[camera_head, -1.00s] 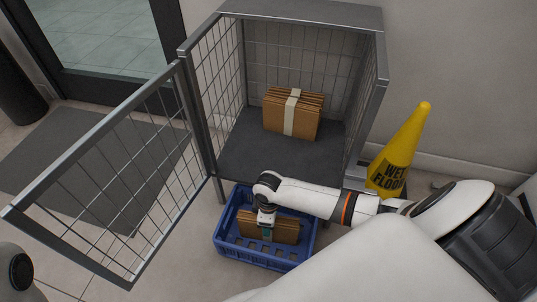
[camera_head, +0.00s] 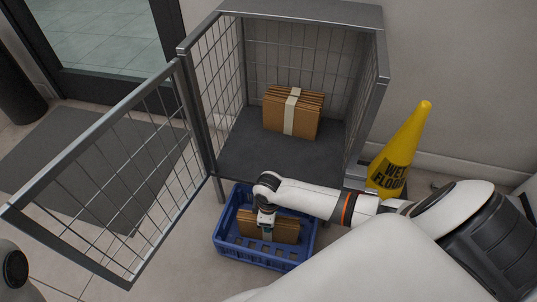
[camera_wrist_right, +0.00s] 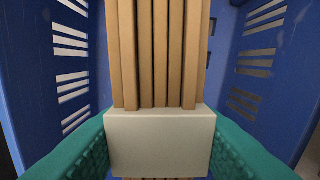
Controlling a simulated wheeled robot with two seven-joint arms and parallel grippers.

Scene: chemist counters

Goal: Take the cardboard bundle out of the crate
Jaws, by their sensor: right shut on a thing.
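The blue crate (camera_head: 265,258) stands on the floor below the front of the wire cage. A brown cardboard bundle (camera_head: 285,230) with a pale band stands upright inside the crate. My right gripper (camera_head: 266,233) reaches down into the crate and is shut on this bundle at its band. In the right wrist view, the teal finger pads of the gripper (camera_wrist_right: 160,150) press on both sides of the pale band, with the cardboard sheets (camera_wrist_right: 158,50) edge-on between the blue crate walls (camera_wrist_right: 262,70). My left gripper is not in view.
A second banded cardboard bundle (camera_head: 292,112) stands on the cage floor (camera_head: 265,157). The wire door (camera_head: 125,180) is swung open to the left. A yellow wet floor cone (camera_head: 401,150) stands right of the cage. A grey mat (camera_head: 75,155) lies at left.

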